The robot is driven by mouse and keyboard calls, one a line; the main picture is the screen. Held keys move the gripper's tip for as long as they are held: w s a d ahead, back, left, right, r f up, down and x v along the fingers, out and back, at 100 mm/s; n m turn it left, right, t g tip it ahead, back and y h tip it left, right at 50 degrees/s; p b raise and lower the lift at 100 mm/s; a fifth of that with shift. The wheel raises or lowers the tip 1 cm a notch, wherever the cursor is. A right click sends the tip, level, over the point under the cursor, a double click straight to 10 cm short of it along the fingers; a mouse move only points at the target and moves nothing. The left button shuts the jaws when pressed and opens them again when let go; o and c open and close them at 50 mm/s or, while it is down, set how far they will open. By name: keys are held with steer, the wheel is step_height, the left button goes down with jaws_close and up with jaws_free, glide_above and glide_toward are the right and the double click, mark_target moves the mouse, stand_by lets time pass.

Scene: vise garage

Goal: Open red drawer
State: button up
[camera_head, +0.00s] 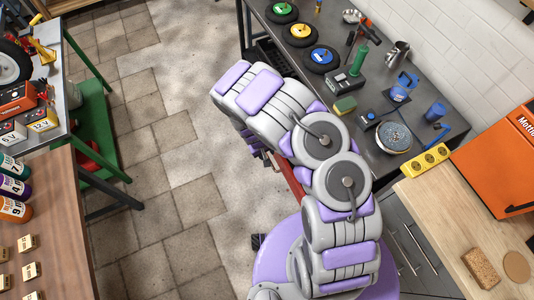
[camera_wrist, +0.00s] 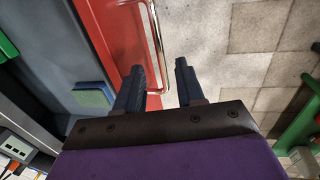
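The red drawer (camera_wrist: 112,35) fills the upper left of the wrist view, its red front next to the floor. Its bar handle (camera_wrist: 157,40) is metallic and runs down along that front. My gripper (camera_wrist: 160,66) is open, with two dark fingers apart. The near end of the handle appears between the fingertips in the picture; I cannot tell whether either finger touches it. In the head view a strip of the red drawer (camera_head: 292,177) shows under the dark workbench, mostly hidden behind my arm. The gripper is hidden there too.
The dark workbench (camera_head: 385,163) above the drawer carries tools, coloured discs and a green-and-yellow sponge (camera_head: 345,105). A wooden counter (camera_head: 440,205) with grey cabinets stands at right. Tables stand along the left. The tiled floor (camera_head: 150,130) between them is clear.

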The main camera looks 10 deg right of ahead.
step_height(320, 180, up, 13)
steer(key=s+a+p, duration=0.1)
steer(key=a, duration=0.1)
steer(key=shift+a, duration=0.2)
steer(key=shift+r, duration=0.1)
stand_by(0.4)
steer(key=s+d+r+m+b, duration=0.1)
steer(key=s+d+r, duration=0.2)
steer(key=r, duration=0.3)
steer(key=s+d+r+m+g, duration=0.1)
steer(key=s+d+r, duration=0.15)
steer(key=r, duration=0.35)
steer(key=s+d+r+m+b, duration=0.1)
steer(key=s+d+r, duration=0.15)
steer(key=r, duration=0.35)
steer(key=s+d+r+b, duration=0.1)
steer(key=s+r, duration=0.2)
steer(key=s, duration=0.4)
steer(key=s+d+r+g+y+b, duration=0.1)
steer(key=s+r, duration=0.2)
steer(key=s, duration=0.4)
steer(key=s+d+r+m+y, duration=0.1)
steer(key=s+d+r, duration=0.1)
steer(key=s+r, duration=0.2)
steer(key=s, duration=0.3)
steer(key=shift+s+g+b, duration=0.15)
steer(key=shift+g+b, duration=0.15)
steer(key=shift+b, duration=0.1)
